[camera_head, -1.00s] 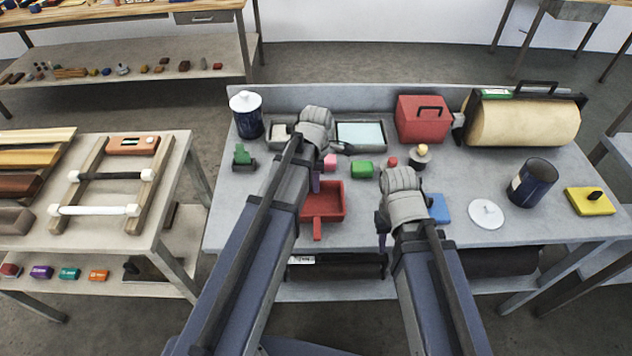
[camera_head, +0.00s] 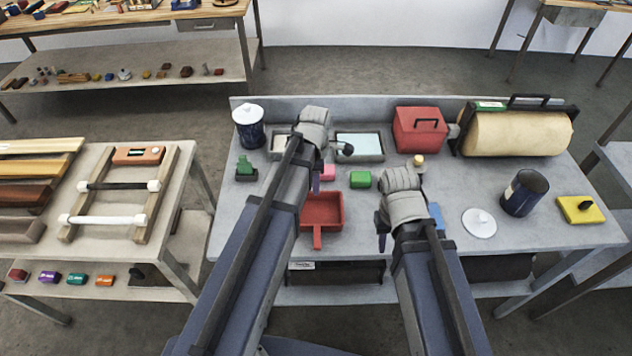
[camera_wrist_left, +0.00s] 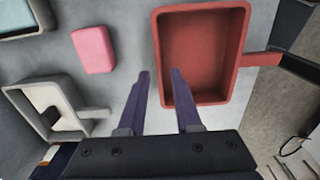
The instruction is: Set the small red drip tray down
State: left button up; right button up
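The small red drip tray (camera_head: 342,212), a shallow box with a handle, rests on the grey bench near its front edge. It also shows in the left wrist view (camera_wrist_left: 243,50), with its handle pointing right. My left gripper (camera_head: 318,180) is just beyond the tray's back left in the head view. In the left wrist view its two purple fingers (camera_wrist_left: 160,75) are apart with nothing gripped; the right finger overlaps the tray's near wall in the picture. My right gripper (camera_head: 382,235) is to the right of the tray; its fingers are too small to judge.
A pink block (camera_wrist_left: 93,48) and a grey tray (camera_wrist_left: 85,113) lie near my left gripper. A green block (camera_head: 360,179), red box (camera_head: 420,130), white lid (camera_head: 479,223) and dark blue can (camera_head: 525,192) stand on the bench. The bench front around the red tray is clear.

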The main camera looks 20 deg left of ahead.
pick_arm(q)
notch_tip(320, 180, up, 8)
jog(key=p, duration=0.7)
jog(key=s+d+m, duration=0.5)
jog(key=s+m, duration=0.2)
jog(key=m, duration=0.5)
jog(key=s+d+m+y, duration=0.1)
jog(key=s+d+m, duration=0.4)
jog(key=m, duration=0.8)
jog(key=shift+s+d+f, duration=0.15)
jog(key=shift+s+d, duration=0.1)
jog(key=shift+s, duration=0.9)
